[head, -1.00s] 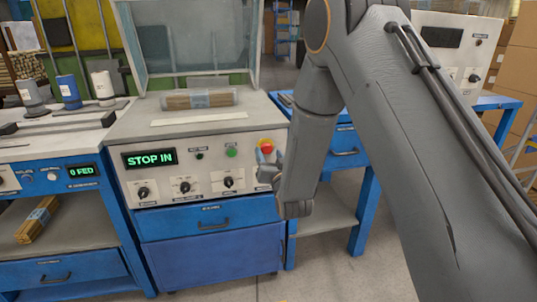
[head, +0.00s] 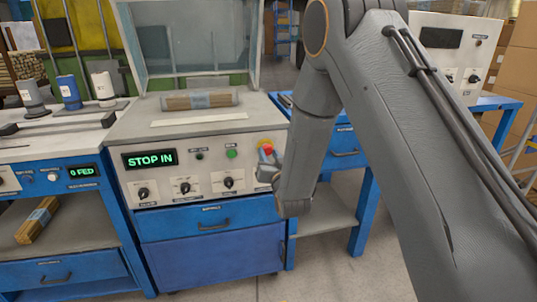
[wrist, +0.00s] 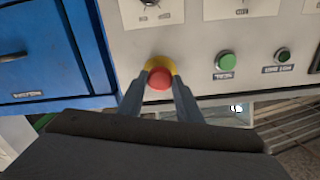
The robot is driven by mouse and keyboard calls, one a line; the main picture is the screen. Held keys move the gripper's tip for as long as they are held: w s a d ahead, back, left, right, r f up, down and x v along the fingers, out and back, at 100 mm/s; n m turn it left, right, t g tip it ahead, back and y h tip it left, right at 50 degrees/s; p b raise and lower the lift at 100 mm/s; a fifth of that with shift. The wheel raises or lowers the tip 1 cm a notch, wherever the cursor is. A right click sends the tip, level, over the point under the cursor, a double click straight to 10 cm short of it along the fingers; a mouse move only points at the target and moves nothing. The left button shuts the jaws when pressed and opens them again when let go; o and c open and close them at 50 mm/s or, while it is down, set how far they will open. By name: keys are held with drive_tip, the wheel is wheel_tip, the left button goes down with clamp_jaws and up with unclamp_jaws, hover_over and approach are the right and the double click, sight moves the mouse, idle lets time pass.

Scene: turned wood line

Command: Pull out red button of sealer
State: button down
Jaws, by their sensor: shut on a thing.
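The red button (wrist: 160,78) sits on a yellow collar on the sealer's pale front panel (wrist: 200,50). In the wrist view my gripper (wrist: 160,84) has one finger on each side of the red button and is shut on it. In the head view the red button (head: 266,147) is partly covered by my gripper (head: 267,158) at the panel's right end. The sealer's display (head: 150,160) reads "STOP IN" in green.
A green button (head: 231,154) and several black knobs lie left of the red button in the head view. A wrapped bundle (head: 200,99) lies on the sealer's top. A feeder bench (head: 60,182) stands at left, with a blue table at right.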

drive_tip(key=shift+s+d, duration=0.15)
drive_tip(key=shift+s, duration=0.35)
drive_tip(key=c, duration=1.3)
unclamp_jaws()
drive_tip(key=shift+s, duration=0.15)
drive_tip(key=v, duration=0.7)
drive_tip(key=shift+s+d, duration=0.15)
drive_tip(key=shift+s, duration=0.15)
drive_tip(key=shift+d+r, duration=0.1)
